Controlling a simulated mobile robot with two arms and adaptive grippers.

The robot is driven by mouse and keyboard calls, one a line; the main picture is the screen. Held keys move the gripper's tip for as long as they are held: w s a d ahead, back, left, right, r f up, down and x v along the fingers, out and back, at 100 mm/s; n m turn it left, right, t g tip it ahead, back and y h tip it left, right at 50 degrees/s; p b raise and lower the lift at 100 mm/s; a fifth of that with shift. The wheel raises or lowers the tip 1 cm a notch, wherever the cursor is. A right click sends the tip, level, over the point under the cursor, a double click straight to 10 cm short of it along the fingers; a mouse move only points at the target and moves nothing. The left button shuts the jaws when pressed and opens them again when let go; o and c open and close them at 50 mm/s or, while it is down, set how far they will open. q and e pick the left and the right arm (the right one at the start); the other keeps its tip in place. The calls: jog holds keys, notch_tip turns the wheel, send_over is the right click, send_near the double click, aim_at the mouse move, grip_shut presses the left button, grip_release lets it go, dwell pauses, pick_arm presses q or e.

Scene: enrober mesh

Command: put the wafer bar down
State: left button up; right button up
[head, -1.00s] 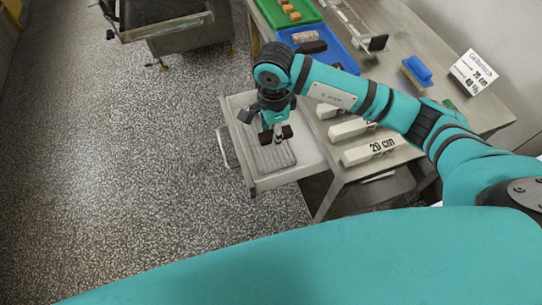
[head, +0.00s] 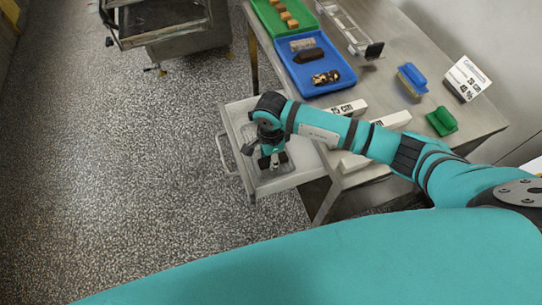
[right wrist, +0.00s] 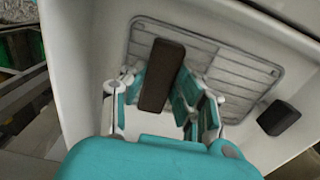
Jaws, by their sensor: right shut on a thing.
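The dark brown wafer bar (right wrist: 162,75) is between the fingers of my right gripper (right wrist: 158,98); the gripper is shut on it. Below it is a wire mesh rack (right wrist: 240,72) in the pale drawer (right wrist: 88,30). I cannot tell whether the bar touches the mesh. In the head view my right gripper (head: 272,160) is over the mesh in the open drawer (head: 306,172), and dark ends show beside the fingers. My left gripper is not in view.
A dark block (right wrist: 279,118) sits in the drawer by the mesh's right edge.

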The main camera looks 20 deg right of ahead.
jog(key=shift+f, duration=0.2)
jog(key=o, duration=0.5)
jog(key=shift+r, duration=0.1)
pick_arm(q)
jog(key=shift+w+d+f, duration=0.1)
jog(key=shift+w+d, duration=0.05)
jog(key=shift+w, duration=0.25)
pick_arm(e)
jog(key=o, duration=0.4)
jog(key=shift+c, duration=0.2)
jog(key=shift+r, duration=0.1)
jog(key=shift+r, duration=0.2)
pick_arm(q)
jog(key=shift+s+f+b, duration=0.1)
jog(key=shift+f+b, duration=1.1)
jog(key=shift+b, duration=0.05)
pick_arm(e)
notch_tip(320, 180, up, 12)
jog(key=shift+f, duration=0.15)
